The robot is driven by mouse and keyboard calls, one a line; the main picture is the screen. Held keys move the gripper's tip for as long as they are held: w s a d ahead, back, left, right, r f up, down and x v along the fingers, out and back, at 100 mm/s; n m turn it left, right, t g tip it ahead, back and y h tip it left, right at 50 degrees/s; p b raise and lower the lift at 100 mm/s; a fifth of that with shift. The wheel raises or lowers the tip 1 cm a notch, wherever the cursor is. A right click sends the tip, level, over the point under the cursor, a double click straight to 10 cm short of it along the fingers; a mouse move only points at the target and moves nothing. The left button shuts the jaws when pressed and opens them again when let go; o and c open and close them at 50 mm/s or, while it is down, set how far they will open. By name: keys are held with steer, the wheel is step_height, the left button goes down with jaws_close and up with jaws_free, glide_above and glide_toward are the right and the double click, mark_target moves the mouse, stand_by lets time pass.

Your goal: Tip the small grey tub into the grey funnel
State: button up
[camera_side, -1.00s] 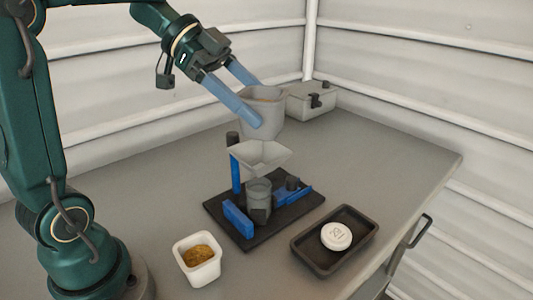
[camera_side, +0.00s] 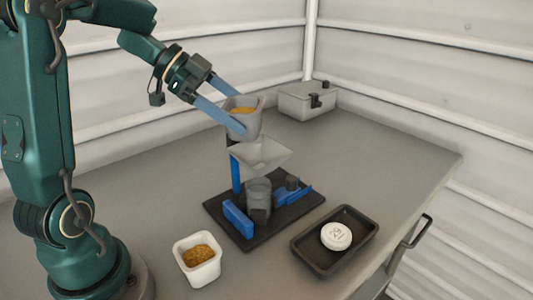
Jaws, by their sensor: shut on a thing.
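The small grey tub (camera_side: 247,121) is held between the two blue fingers of my gripper (camera_side: 237,105), which is shut on it. Golden-brown grainy material shows inside its mouth. The tub is tilted a little and hangs just above and behind the grey funnel (camera_side: 262,157). The funnel is a square hopper on a blue post (camera_side: 236,175) over a dark base plate (camera_side: 213,208). A grey cup (camera_side: 259,196) stands under the funnel. I see no material falling, and the funnel looks empty from here.
A white tub (camera_side: 198,270) with brown material stands at the front left. A dark tray (camera_side: 303,256) holds a white round weight (camera_side: 336,236) at the front right. A grey box (camera_side: 307,101) stands at the back. The right of the table is clear.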

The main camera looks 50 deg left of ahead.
mark_target(252, 104)
steer(key=m, duration=0.3)
steer(key=w+m, duration=0.1)
steer(key=shift+w+a+r, duration=0.1)
steer(key=shift+a+r, duration=0.1)
steer(key=shift+r, duration=0.2)
steer(key=m, duration=0.3)
steer(key=shift+w+r, duration=0.1)
steer(key=shift+w, duration=0.25)
steer(key=m, duration=0.4)
steer(key=w+m, duration=0.1)
steer(key=shift+d+m+h, duration=0.25)
steer(key=shift+m+h, duration=0.05)
steer(key=shift+m, duration=0.1)
steer(key=m, duration=0.3)
steer(key=shift+w+d+m+t, duration=0.1)
steer(key=shift+d+m+t, duration=0.2)
steer(key=shift+m, duration=0.1)
steer(key=m, duration=0.3)
steer(key=d+f+m, duration=0.1)
steer(key=shift+m, duration=0.3)
steer(key=m, duration=0.2)
steer(key=d+m, duration=0.1)
steer(key=shift+s+r+m, duration=0.1)
steer(key=shift+s+m, duration=0.2)
steer(key=shift+m, duration=0.1)
steer(key=shift+s+d+m, duration=0.15)
steer(key=shift+m, duration=0.6)
steer(key=shift+s+d+m, duration=0.1)
steer(key=shift+d+m, duration=0.05)
steer(key=shift+m, duration=0.6)
